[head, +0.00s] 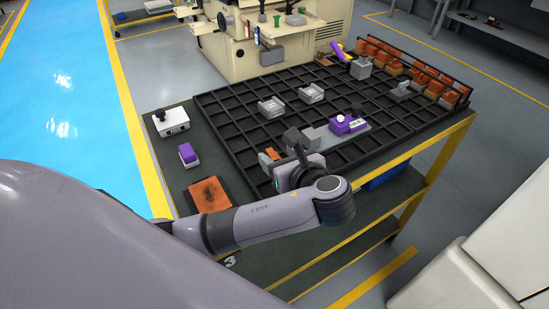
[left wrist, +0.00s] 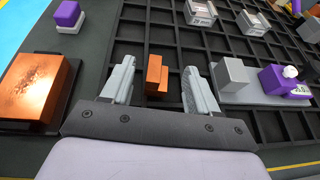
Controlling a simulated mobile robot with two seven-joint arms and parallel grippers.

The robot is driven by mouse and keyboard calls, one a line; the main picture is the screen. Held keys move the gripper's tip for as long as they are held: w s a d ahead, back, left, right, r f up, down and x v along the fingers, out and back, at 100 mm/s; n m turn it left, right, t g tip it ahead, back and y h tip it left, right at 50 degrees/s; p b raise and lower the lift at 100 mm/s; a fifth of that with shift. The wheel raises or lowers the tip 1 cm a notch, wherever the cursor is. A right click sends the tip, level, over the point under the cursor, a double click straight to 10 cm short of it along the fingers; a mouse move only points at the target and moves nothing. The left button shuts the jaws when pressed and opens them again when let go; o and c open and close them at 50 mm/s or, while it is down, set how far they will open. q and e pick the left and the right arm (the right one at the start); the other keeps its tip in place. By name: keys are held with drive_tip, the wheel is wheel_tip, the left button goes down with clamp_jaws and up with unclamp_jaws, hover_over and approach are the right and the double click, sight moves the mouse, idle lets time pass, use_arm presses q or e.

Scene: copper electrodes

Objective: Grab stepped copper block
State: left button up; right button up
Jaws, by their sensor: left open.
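The stepped copper block (left wrist: 155,75) stands on the black grid rack (left wrist: 150,35), between the two grey fingers of my left gripper (left wrist: 158,82) in the left wrist view. The fingers are open, one on each side, with a gap between each and the block. In the head view a small part of the copper block (head: 271,154) shows just beyond my left gripper (head: 286,168), and the wrist hides the rest. My right gripper is not in view.
A large copper block (left wrist: 38,88) lies on the table left of the rack. A grey plate (head: 345,140) with a grey block and a purple fixture (head: 346,124) stands close on the right. More copper electrodes (head: 436,82) line the far right rack.

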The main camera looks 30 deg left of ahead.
use_arm(q)
drive_tip(key=shift+x, duration=1)
drive_tip(key=shift+c, duration=0.3)
clamp_jaws()
drive_tip(key=shift+r, duration=0.15)
